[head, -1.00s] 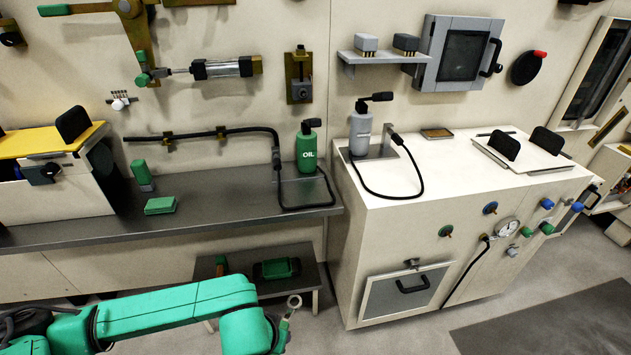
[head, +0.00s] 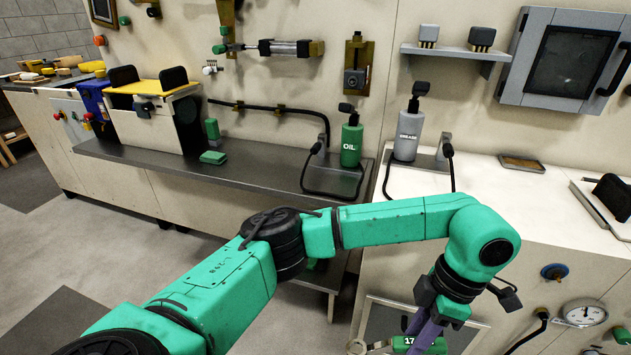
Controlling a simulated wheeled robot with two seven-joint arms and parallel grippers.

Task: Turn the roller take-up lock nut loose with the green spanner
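The green spanner (head: 408,344), marked 17 on its handle, is at the bottom edge of the head view. Its grey ring end points left. My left gripper (head: 428,336) points down with its purple fingers around the green handle and looks shut on it; the fingertips are partly cut off by the frame. A brass wall bracket with a slot and a dark block (head: 354,80) is on the back wall above the oil bottle, well away from the spanner. I cannot tell whether the take-up lock nut is on it. My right gripper is not in view.
A green oil bottle (head: 351,140) stands on the dark bench (head: 270,163). A grey grease bottle (head: 407,132) stands on the white cabinet (head: 480,180). A gauge (head: 585,313) and blue knob (head: 554,271) are on its front. A yellow-topped box (head: 150,130) stands left. Floor is clear at lower left.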

